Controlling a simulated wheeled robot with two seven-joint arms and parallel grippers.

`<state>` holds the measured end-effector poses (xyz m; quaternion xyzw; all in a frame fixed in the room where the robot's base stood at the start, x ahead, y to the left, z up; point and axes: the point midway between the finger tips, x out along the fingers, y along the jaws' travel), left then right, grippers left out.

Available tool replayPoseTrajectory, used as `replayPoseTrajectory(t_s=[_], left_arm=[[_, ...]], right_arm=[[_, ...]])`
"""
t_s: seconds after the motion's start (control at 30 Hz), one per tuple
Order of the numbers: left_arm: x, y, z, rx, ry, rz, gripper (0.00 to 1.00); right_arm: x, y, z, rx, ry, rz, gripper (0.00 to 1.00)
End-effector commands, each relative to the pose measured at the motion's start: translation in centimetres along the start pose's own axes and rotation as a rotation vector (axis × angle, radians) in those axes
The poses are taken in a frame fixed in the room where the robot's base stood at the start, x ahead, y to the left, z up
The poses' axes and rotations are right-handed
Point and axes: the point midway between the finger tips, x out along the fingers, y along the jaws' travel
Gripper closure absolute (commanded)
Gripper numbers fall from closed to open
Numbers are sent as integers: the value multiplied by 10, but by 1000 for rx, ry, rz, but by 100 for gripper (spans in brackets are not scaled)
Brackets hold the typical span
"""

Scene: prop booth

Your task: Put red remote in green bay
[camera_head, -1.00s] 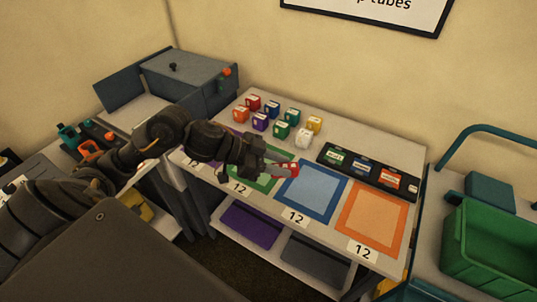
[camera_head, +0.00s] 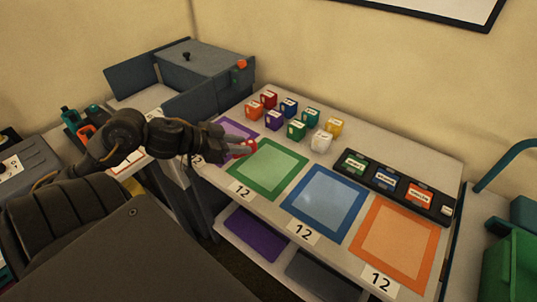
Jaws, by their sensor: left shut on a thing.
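My left gripper (camera_head: 232,149) reaches in from the left and is shut on the red remote (camera_head: 248,147), a small red piece showing at its fingertips. It holds the remote near the upper left corner of the green bay (camera_head: 246,186), close to the border with the purple bay (camera_head: 240,127). I cannot tell how high above the table it is. The green bay has a green frame and a pale green middle, which looks empty. My right gripper is not in view.
A blue bay (camera_head: 301,213) and an orange bay (camera_head: 362,247) lie to the right. Several small coloured boxes, one a white box (camera_head: 321,141), stand behind. A black tray (camera_head: 393,188) holds labelled items. A grey bin (camera_head: 207,68) stands at the back left, a green crate (camera_head: 510,270) at the right.

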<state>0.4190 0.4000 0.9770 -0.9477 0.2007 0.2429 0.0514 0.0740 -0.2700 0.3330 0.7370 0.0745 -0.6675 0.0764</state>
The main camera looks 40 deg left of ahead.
Motion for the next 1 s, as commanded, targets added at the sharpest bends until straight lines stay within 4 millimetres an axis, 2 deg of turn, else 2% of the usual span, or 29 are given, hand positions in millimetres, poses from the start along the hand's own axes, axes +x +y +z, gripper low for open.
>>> replayPoseTrajectory(t_s=[0.03,0.23,0.37,0.47,0.73,0.9,1.0], left_arm=[[-3,-6,8,-9,-1,-18,94],[-10,-14,9,-23,1,-42,94],[-2,-16,8,-23,4,-41,94],[16,-20,6,-24,5,-41,94],[85,-36,0,-28,9,-40,94],[125,-42,18,-29,3,-40,94],[139,-45,24,-27,3,-40,94]], right_arm=[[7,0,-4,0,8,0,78],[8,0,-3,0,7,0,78],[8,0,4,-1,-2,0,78],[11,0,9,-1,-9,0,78],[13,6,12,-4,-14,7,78],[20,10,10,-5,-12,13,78],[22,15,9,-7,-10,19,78]])
